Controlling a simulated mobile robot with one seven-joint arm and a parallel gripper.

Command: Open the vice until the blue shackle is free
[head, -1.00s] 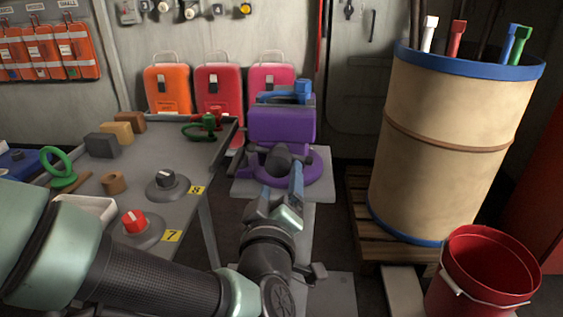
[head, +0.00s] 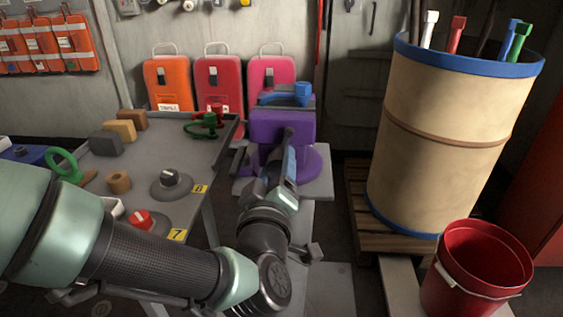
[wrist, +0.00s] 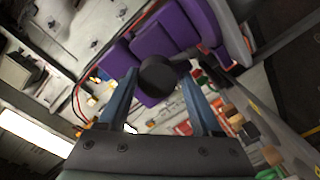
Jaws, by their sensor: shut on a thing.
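The purple vice (head: 268,128) stands on a grey stand beyond my gripper. The blue shackle (head: 301,92) sits at the top of the vice, by its jaws; I cannot tell how tightly it is held. The vice's dark handle (head: 288,136) points upward in the head view. My gripper (head: 287,165) is at the front of the vice, rolled on its side and shut on the handle. In the wrist view the handle's dark round end (wrist: 157,77) lies between my two blue fingers, in front of the purple vice body (wrist: 165,35). The shackle is not clear there.
A grey table (head: 185,165) at left carries dials, blocks and a green valve wheel (head: 208,122). A large drum (head: 440,140) on a pallet and a red bucket (head: 472,275) stand at right. Orange, red and pink cases (head: 219,85) stand behind.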

